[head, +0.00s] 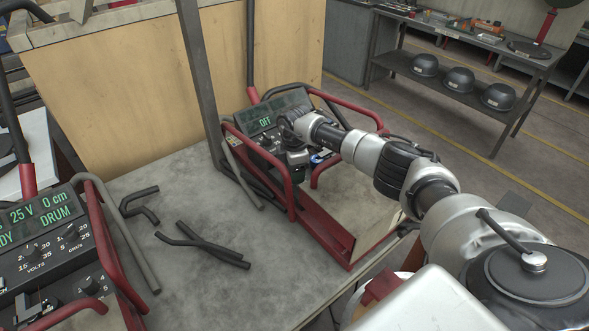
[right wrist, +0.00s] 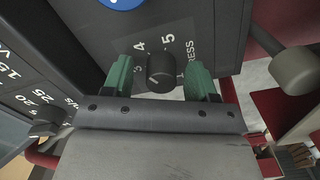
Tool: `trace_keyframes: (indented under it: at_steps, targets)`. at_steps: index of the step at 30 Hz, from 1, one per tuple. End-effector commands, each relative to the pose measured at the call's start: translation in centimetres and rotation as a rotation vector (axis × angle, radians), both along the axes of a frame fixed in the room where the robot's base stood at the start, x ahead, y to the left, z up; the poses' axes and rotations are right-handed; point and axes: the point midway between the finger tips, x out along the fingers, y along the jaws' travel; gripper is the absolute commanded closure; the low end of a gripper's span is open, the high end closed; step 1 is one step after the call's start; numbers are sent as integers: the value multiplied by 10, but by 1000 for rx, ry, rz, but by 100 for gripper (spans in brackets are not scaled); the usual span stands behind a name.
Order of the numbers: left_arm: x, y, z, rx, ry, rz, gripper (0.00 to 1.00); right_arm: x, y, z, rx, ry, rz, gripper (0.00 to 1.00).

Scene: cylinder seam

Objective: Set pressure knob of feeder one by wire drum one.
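A red-framed feeder (head: 335,228) stands at the middle right of the bench, its display (head: 264,122) reading OFF. My right gripper (head: 296,160) is at its front panel. In the right wrist view, its green fingertips (right wrist: 160,78) stand open on either side of a black pressure knob (right wrist: 161,72), with a visible gap on each side. Beside the knob are the marks 4 and 5 and part of a label, "RESS". A second feeder (head: 45,255) stands at the left; its display shows 25 V, 0 cm and DRUM. I see no feeder number and cannot make out a wire drum. My left gripper is not in view.
Dark bent rods (head: 205,248) lie on the grey bench (head: 185,190) between the feeders. A grey post (head: 200,80) rises near the right feeder. Red tube handles flank both panels. A shelf with dark helmets (head: 461,83) stands behind.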

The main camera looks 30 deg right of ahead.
Motion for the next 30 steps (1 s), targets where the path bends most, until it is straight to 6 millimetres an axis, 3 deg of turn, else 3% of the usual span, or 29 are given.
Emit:
trace_keyframes:
  at_steps: [8,21,30]
  targets:
    - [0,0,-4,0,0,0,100,0,0,8,1,0,2,42]
    - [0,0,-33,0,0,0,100,1,0,88,0,-3,1,42]
    - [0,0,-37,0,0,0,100,-1,-1,108,0,1,-1,42]
